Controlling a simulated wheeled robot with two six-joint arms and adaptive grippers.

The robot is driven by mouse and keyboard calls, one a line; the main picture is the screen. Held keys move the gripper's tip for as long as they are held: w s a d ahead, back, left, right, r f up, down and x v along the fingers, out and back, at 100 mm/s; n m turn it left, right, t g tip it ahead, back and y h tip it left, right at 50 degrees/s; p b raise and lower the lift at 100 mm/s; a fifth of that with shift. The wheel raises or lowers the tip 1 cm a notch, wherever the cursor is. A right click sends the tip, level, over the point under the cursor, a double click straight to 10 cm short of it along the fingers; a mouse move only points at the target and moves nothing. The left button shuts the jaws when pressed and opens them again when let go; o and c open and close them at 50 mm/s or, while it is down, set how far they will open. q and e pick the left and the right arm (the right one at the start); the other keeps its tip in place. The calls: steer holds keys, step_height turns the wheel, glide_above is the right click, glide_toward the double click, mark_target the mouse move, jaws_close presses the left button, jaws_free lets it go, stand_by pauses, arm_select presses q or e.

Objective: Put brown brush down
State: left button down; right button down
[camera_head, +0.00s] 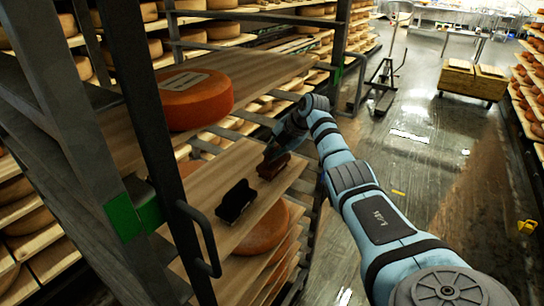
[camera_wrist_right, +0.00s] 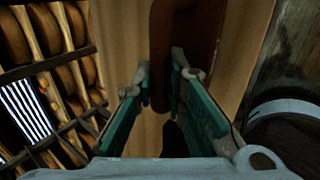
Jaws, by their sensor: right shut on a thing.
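The brown brush (camera_head: 273,166) is at the right part of a wooden shelf board (camera_head: 252,161) in the head view. My right gripper (camera_head: 277,151) reaches in from the right and is shut on the brush. In the right wrist view the brush (camera_wrist_right: 160,58) runs lengthwise between the two green-sided fingers of the gripper (camera_wrist_right: 162,82). I cannot tell whether the brush's underside touches the board or hangs just above it. My left gripper is not in view.
A black brush (camera_head: 236,201) sits on the same board, left of the brown one. A large orange cheese wheel (camera_head: 196,99) lies on the board above, and another (camera_head: 263,232) lies below. A dark rack post with a handle (camera_head: 209,240) stands in front. The aisle floor (camera_head: 420,165) is open at right.

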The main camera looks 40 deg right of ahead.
steer(key=shift+f, duration=0.7)
steer(key=shift+d, duration=0.1)
steer(key=c, duration=1.6)
jaws_free()
steer(key=shift+c, duration=0.2)
steer(key=p+v, duration=0.2)
steer(key=v, duration=1)
steer(key=shift+r, duration=0.1)
